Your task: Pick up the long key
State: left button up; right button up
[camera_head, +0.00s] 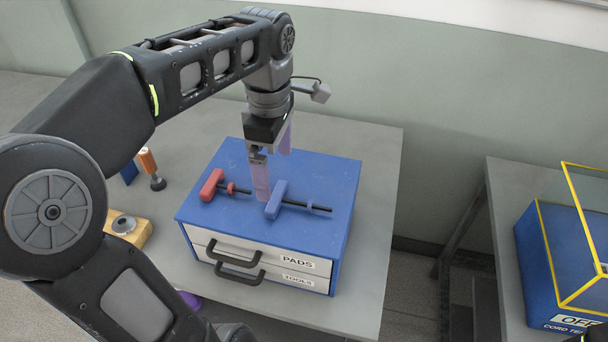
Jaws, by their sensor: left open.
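Two T-handled keys lie on top of a blue drawer cabinet (335,180). The one with the blue handle (276,200) has the longer dark shaft, pointing right with a small blue collar near its end. The shorter key with a red handle (212,185) lies to its left. My left gripper (275,176) points down over the cabinet top, open and empty, with lilac fingers. Its nearer finger reaches down just left of the blue handle; I cannot tell if they touch. The farther finger is higher in the picture, partly hidden behind the wrist. My right gripper is out of view.
The cabinet has two drawers, labelled PADS (295,260) and TOOLS (298,281), with black handles. An orange-handled tool (149,165) and a wooden block with a metal ring (128,229) stand left. A blue box with a yellow frame (545,265) sits on another table right.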

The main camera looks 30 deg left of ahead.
aim_at(277, 197)
pick_arm(q)
jog(key=shift+w, duration=0.15)
jog(key=shift+r, duration=0.1)
jog(key=shift+s, duration=0.2)
notch_tip(277, 197, down, 3)
jog(key=b, duration=0.2)
jog(key=shift+r+b, duration=0.1)
jog(key=shift+b, duration=0.3)
jog(key=shift+r, duration=0.1)
